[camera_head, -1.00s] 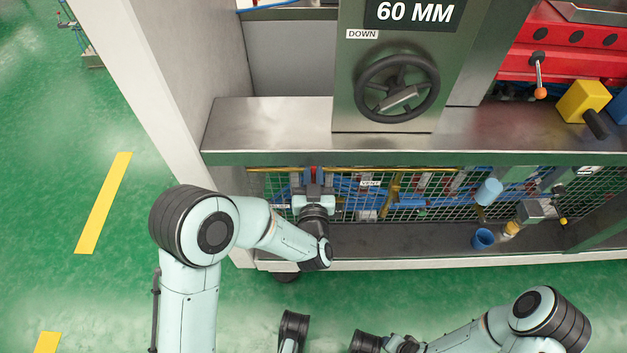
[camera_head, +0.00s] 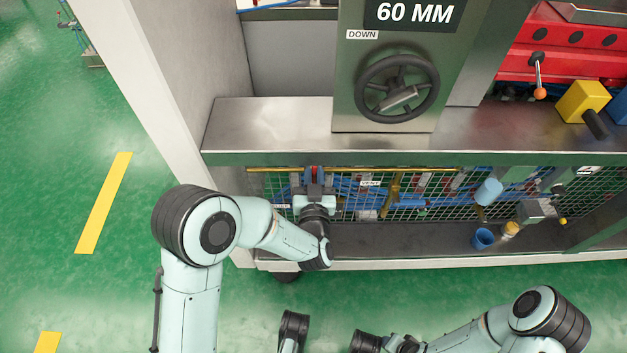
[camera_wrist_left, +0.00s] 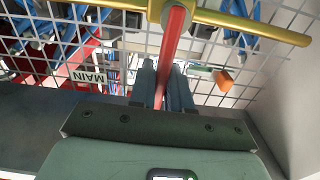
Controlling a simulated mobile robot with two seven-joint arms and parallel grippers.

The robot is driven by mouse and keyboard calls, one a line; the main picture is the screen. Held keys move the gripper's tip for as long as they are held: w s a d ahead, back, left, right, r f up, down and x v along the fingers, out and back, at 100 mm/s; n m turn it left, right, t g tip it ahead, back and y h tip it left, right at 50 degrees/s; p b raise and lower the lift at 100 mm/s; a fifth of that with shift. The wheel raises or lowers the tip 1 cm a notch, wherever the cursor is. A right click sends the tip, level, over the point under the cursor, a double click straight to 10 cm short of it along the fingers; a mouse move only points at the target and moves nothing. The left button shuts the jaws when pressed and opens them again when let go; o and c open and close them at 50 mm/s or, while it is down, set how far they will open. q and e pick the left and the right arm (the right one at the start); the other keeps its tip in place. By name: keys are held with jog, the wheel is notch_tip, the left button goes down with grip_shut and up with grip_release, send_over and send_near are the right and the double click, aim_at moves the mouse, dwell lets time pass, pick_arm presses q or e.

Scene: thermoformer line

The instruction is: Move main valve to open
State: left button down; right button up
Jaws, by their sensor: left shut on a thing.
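The main valve's red lever (camera_wrist_left: 172,50) runs across the yellow pipe (camera_wrist_left: 250,27) in the left wrist view. The gripper hides the rest of the lever.
The green mesh (camera_head: 430,212) behind the gripper has pipes and a VENT label (camera_head: 370,183). The steel ledge (camera_head: 270,120) overhangs it. A handwheel (camera_head: 397,88) is above. The green floor (camera_head: 60,200) at left is free.

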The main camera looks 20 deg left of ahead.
pick_arm(q)
jog(key=shift+w+d+f+m+p, duration=0.1)
jog(key=shift+d+m+p, duration=0.3)
jog(key=shift+m, duration=0.4)
jog(key=shift+w+d+f+m+p, duration=0.1)
jog(key=shift+d+m+p, duration=0.3)
jog(key=shift+m, duration=0.4)
jog(key=m, duration=0.1)
jog(key=d+m+p, duration=0.1)
jog(key=m, duration=0.1)
jog(key=shift+w+d+f+m+p, duration=0.25)
jog(key=shift+d+f+m+p, duration=0.05)
jog(key=shift+f+p, duration=0.1)
